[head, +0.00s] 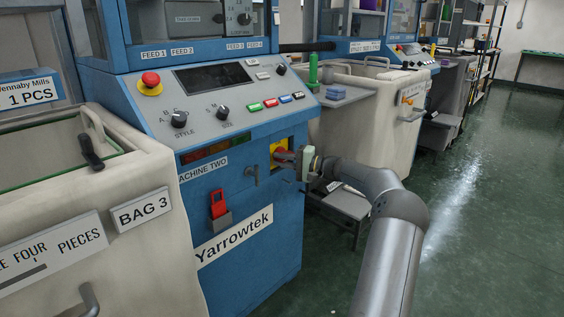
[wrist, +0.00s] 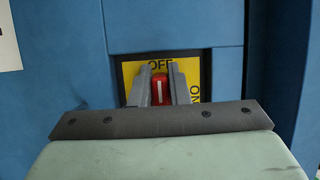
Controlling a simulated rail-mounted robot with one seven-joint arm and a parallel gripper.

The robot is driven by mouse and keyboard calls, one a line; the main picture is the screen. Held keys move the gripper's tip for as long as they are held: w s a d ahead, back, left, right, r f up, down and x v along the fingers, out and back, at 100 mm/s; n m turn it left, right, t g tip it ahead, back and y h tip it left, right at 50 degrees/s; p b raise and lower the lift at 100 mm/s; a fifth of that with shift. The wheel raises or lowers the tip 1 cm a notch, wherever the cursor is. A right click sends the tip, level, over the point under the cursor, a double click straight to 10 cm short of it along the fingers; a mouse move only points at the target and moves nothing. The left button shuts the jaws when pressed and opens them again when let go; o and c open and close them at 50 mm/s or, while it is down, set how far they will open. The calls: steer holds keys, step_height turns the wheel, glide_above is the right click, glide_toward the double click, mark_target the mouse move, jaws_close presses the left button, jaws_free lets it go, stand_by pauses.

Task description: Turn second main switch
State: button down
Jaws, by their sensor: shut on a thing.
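The main switch is a red handle (wrist: 159,89) on a yellow plate (wrist: 204,88) set in a recess of the blue machine. The plate reads OFF at the top and ON at the right. My gripper (wrist: 160,92) is shut on the red handle, one finger on each side. A white line on the handle stands upright, toward OFF. In the head view the yellow plate (head: 275,147) is low on the right of the front marked MACHINE TWO, and my gripper (head: 291,157) reaches it from the right, hiding most of the handle.
A red padlock-like piece (head: 218,204) sits in a grey holder left of the switch. A grey stool (head: 345,203) stands behind my arm. Green floor (head: 490,200) is open to the right.

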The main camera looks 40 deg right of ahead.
stand_by(0.3)
steer(key=c, duration=1.4)
jaws_free()
steer(key=p+v, duration=0.3)
steer(key=v, duration=1.4)
steer(key=shift+s+d+p, duration=0.15)
steer(key=shift+s+p, duration=0.1)
steer(key=shift+p, duration=0.1)
